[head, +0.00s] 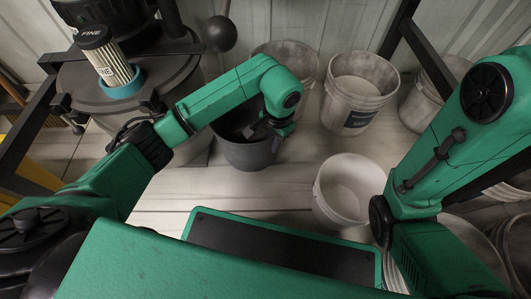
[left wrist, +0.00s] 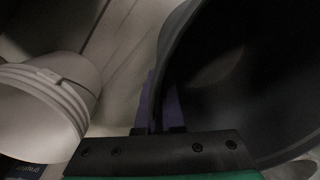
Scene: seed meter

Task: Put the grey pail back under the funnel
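The dark grey pail (head: 247,155) is in the middle of the head view, upright or nearly so, right of the dark machine. My left gripper (head: 268,128) is at its right-hand rim. In the left wrist view the pail (left wrist: 250,70) fills the right side, and the purple fingers of the left gripper (left wrist: 160,105) are close together with the pail's wall between them. I cannot tell whether the pail's base touches the floor. I cannot make out the funnel clearly. My right gripper is out of view; only its arm shows at the right.
Several whitish buckets stand to the right, including a labelled one (head: 358,90) and a nearer one (head: 325,195). Pale floor (head: 180,190) is free left of the pail.

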